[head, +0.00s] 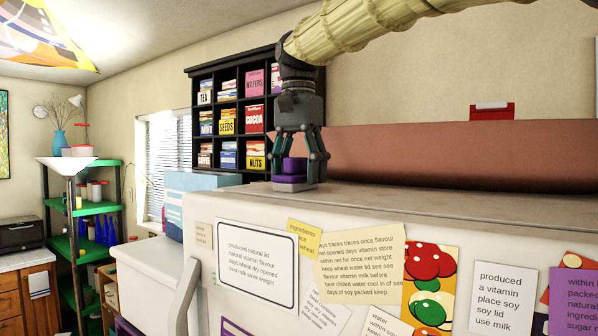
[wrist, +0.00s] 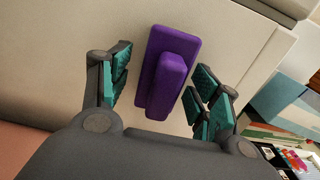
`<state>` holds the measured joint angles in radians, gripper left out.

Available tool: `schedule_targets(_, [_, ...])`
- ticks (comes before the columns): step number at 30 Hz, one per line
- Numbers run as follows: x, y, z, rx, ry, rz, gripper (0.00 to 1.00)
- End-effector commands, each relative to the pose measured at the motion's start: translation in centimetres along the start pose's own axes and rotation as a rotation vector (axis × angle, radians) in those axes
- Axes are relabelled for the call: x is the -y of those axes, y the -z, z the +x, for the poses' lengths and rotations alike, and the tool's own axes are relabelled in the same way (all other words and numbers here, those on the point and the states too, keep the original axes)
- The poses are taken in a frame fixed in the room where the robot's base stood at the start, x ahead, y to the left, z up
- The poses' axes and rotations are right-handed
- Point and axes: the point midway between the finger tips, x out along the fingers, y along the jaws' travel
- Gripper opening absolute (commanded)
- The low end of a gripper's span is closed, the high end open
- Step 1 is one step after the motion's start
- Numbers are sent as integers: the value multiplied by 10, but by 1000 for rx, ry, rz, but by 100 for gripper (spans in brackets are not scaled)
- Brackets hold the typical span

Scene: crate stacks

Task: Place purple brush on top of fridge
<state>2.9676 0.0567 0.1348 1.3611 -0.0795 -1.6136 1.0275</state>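In the wrist view the brush (wrist: 167,75) shows from above as a purple block with a raised handle. My gripper (head: 299,176) is right over it with fingers pointing down. In the wrist view the teal finger pads of my gripper (wrist: 160,88) are spread on both sides of the brush. There is a clear gap on the left side and a smaller one on the right. The brush's underside is hidden.
A reddish-brown panel (head: 420,155) stands behind the fridge top, with a red box (head: 490,112) above it. A black shelf (head: 187,120) with packets is behind my gripper. Papers cover the fridge front. The fridge top to the right is clear.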

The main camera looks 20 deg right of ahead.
Motion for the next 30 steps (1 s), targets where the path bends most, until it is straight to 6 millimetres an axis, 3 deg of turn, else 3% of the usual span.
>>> schedule_targets(13, [4, 3, -8, 0, -1, 1, 64])
schedule_targets(30, [4, 3, -88, 0, -1, 1, 64])
